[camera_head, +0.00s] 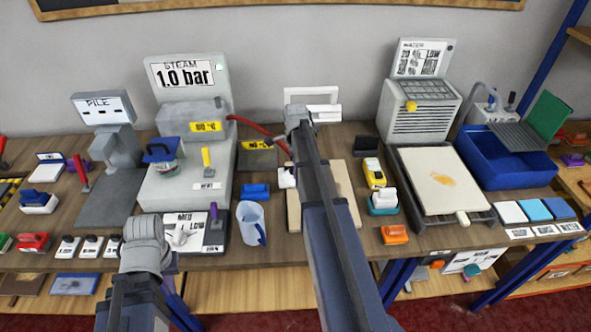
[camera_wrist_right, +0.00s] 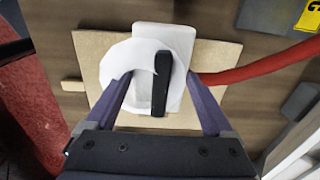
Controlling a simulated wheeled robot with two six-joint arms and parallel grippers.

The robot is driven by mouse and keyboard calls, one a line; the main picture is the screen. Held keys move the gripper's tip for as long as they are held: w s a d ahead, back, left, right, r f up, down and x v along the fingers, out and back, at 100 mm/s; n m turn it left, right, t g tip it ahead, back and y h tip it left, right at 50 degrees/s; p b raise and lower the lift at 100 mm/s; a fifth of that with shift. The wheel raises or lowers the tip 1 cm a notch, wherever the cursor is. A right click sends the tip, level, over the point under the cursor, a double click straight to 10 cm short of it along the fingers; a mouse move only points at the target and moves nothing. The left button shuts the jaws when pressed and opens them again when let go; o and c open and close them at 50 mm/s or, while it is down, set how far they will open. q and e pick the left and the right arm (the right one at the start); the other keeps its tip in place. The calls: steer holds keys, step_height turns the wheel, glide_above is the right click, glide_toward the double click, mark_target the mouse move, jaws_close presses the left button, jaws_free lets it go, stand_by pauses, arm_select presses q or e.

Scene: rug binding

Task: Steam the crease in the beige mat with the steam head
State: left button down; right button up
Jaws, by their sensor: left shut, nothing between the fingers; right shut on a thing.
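A flat beige mat (camera_head: 345,195) lies on the workbench under my right arm; it also shows in the right wrist view (camera_wrist_right: 225,58). No crease can be made out on it. The white steam head (camera_head: 287,178), with a dark bar, is between the fingers of my right gripper (camera_wrist_right: 155,85), over the mat. A red hose (camera_wrist_right: 265,66) reaches it from the right. A pale round shape around it may be steam. Whether the head touches the mat is unclear. My right arm hides the jaws in the head view. My left gripper (camera_head: 143,238) is shut and empty at the bench's front edge.
The steam unit (camera_head: 190,90) reads 1.0 bar. A blue jug (camera_head: 251,222) and a control panel (camera_head: 183,232) stand left of the mat.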

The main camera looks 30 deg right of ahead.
steer(key=shift+r+p, duration=1.55)
steer(key=shift+r, duration=0.05)
steer(key=shift+f, duration=0.1)
steer(key=shift+w, duration=0.1)
